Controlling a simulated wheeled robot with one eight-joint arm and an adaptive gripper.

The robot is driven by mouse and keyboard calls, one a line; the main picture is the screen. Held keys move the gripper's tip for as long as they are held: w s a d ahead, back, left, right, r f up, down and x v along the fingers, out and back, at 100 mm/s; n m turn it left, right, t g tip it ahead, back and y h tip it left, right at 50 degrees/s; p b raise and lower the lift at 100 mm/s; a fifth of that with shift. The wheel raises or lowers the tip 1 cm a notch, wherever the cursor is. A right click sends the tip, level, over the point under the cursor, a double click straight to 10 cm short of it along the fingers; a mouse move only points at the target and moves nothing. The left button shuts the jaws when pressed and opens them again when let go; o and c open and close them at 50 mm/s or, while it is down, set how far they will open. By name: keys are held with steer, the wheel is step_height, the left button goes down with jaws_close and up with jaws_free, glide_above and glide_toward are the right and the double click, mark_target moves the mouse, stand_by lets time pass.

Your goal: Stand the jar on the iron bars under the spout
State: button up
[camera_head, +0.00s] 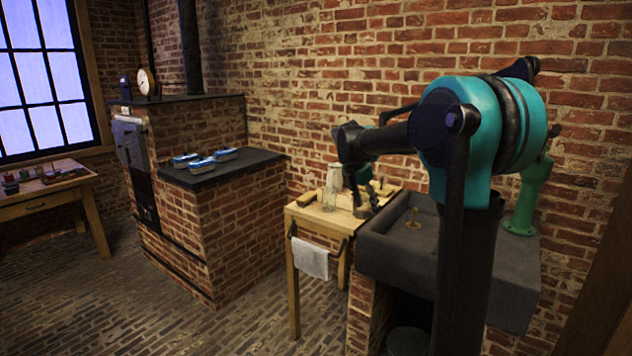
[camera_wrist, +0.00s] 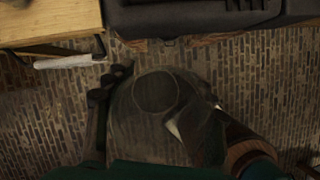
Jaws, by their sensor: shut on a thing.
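A clear glass jar (camera_wrist: 155,95) fills the middle of the wrist view, its round shape between the dark fingers of my gripper (camera_wrist: 155,118). My gripper is shut on it, above the brick floor. In the head view my gripper (camera_head: 365,204) hangs low in front of the wooden table and the sink's left end; the held jar is not clear there. A green pump (camera_head: 525,200) stands at the right end of the dark stone sink (camera_head: 385,262). Its spout is partly hidden behind my arm. I cannot make out the iron bars.
A wooden table (camera_head: 300,212) with a white towel (camera_head: 311,258) and glassware (camera_head: 331,190) adjoins the sink. A small brass fitting (camera_head: 413,220) shows in the sink. A brick stove (camera_head: 235,225) with blue-topped boxes stands left. The floor (camera_wrist: 60,130) before the sink is open.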

steer(key=s+d+f+m+g+y, duration=0.1)
steer(key=s+f+m+g, duration=0.1)
steer(key=f+m, duration=0.6)
steer(key=s+d+f+m+g+y, duration=0.1)
steer(key=s+f+m+g, duration=0.1)
steer(key=f+m, duration=0.6)
steer(key=s+d+f+m+g+y, duration=0.1)
steer(key=s+f+m+g, duration=0.1)
steer(key=f+m, duration=0.7)
step_height(320, 180, down, 6)
steer(key=shift+s+f+g+y, duration=0.25)
steer(key=shift+g+y, duration=0.15)
steer(key=shift+g, duration=0.3)
steer(key=shift+s, duration=0.1)
